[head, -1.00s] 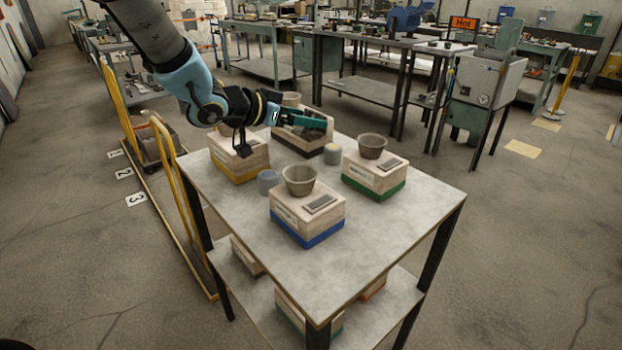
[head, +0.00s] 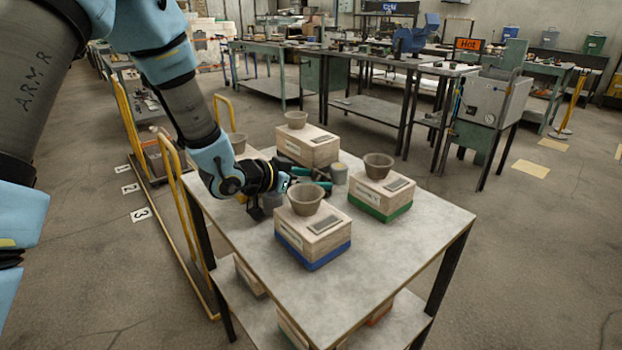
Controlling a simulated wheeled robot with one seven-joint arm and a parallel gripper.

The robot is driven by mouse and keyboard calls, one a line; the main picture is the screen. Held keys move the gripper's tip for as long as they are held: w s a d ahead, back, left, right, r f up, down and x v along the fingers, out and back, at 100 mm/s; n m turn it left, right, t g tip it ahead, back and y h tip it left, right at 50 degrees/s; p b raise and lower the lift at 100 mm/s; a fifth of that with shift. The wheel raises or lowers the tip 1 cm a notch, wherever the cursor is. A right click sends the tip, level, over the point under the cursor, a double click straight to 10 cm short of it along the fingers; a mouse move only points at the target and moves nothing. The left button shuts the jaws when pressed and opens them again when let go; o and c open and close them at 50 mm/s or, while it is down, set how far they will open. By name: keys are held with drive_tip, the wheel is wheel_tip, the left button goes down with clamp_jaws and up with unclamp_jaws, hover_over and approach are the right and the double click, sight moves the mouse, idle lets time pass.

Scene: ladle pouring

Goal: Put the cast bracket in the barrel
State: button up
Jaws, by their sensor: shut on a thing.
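My gripper (head: 309,180) is low over the table, between the blue-banded box and the box at the back. Its teal jaws are shut on a small dark grey piece, which I take to be the cast bracket (head: 321,182). Its shape is mostly hidden by the jaws and the bowl in front.
The grey table (head: 400,240) bears a blue-banded box (head: 313,240), a green-banded box (head: 378,194) and a pale box (head: 308,149), each with a bowl on top. A fourth bowl (head: 237,143) shows behind my arm. The table's front right is clear.

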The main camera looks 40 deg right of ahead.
drive_tip(key=o, duration=1.2)
drive_tip(key=shift+o, duration=0.2)
